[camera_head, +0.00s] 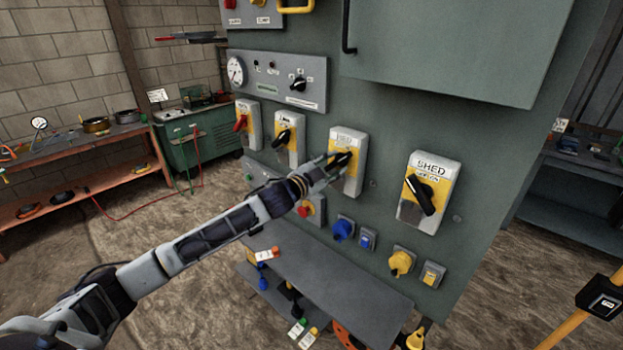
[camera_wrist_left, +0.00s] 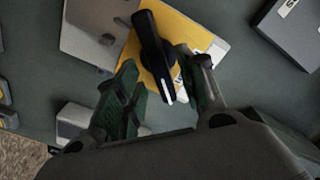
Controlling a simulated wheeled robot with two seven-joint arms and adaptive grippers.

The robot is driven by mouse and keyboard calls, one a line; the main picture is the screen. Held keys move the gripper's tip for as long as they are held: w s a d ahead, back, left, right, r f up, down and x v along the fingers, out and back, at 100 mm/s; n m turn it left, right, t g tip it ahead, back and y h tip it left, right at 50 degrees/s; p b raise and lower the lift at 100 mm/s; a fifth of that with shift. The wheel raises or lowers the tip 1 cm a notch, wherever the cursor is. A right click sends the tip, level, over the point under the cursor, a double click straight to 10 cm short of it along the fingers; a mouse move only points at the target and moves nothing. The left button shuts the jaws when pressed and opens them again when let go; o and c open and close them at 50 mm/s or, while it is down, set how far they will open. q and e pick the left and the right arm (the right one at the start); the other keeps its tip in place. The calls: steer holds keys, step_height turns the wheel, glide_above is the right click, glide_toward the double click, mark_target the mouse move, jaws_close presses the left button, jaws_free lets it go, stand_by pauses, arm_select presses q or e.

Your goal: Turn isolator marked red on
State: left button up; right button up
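Several isolators with yellow plates are on the green cabinet front. The third from the left (camera_head: 349,137) has a black handle and a small label that may read RED, too blurred to be sure. My left gripper (camera_head: 333,166) is at this isolator and partly covers its handle. In the left wrist view the black handle (camera_wrist_left: 152,45) lies across the yellow plate (camera_wrist_left: 188,32). The open fingers of my left gripper (camera_wrist_left: 163,92) are on either side of the handle's white-marked end, with gaps showing. Contact cannot be told. My right gripper is not in view.
A SHED isolator (camera_head: 430,190) is to the right. A black-handled isolator (camera_head: 288,140) and a red-handled one (camera_head: 246,125) are to the left. Below are a red button (camera_head: 305,210), a blue socket (camera_head: 343,229), a yellow socket (camera_head: 401,262) and a grey shelf (camera_head: 340,280).

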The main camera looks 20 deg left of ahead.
arm_select(q)
steer(key=v, duration=0.9)
steer(key=shift+s, duration=0.2)
stand_by(0.6)
stand_by(0.4)
